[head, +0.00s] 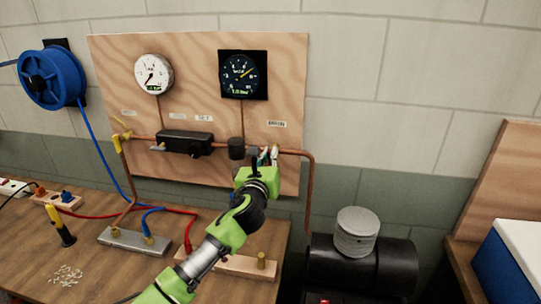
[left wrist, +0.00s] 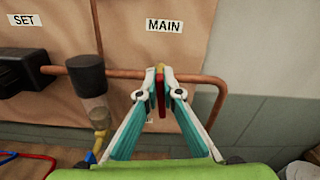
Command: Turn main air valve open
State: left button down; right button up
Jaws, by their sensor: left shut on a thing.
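My left gripper (head: 266,157) reaches up to the copper pipe on the wooden board, below the main label. In the left wrist view the gripper (left wrist: 161,88) is shut on the red main air valve handle (left wrist: 160,98). A small yellow part shows at the pipe just above the fingertips. The main label (left wrist: 163,25) is on the board above the valve. In the head view the gripper hides most of the valve, and I cannot tell the handle's exact angle. My right gripper is not in view.
The board (head: 200,100) carries a white gauge (head: 154,74), a dark gauge (head: 243,74) and a black regulator block (head: 184,143). A dark cylinder (head: 237,148) hangs left of the valve. The copper pipe (head: 310,190) bends down to a black tank (head: 365,270). Hoses cross the bench.

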pick_arm(q)
jog(key=n, duration=0.3)
jog(key=shift+a+f+n, duration=0.15)
jog(key=shift+a+n, duration=0.1)
jog(key=shift+n, duration=0.05)
jog(key=shift+w+a+f+n+b, duration=0.1)
jog(key=shift+a+f+n+b, duration=0.3)
jog(key=shift+n, duration=1.7)
jog(key=shift+d+f+n+b, duration=0.15)
jog(key=shift+n+b, duration=0.55)
jog(key=shift+n, duration=1.4)
jog(key=shift+w+a+f+n+b, duration=0.1)
jog(key=shift+a+f+n+b, duration=0.35)
jog(key=shift+n, duration=1.65)
jog(key=shift+d+r, duration=0.1)
jog(key=shift+d, duration=0.05)
jog(key=c, duration=2.2)
grip_release()
jog(key=shift+s, duration=0.1)
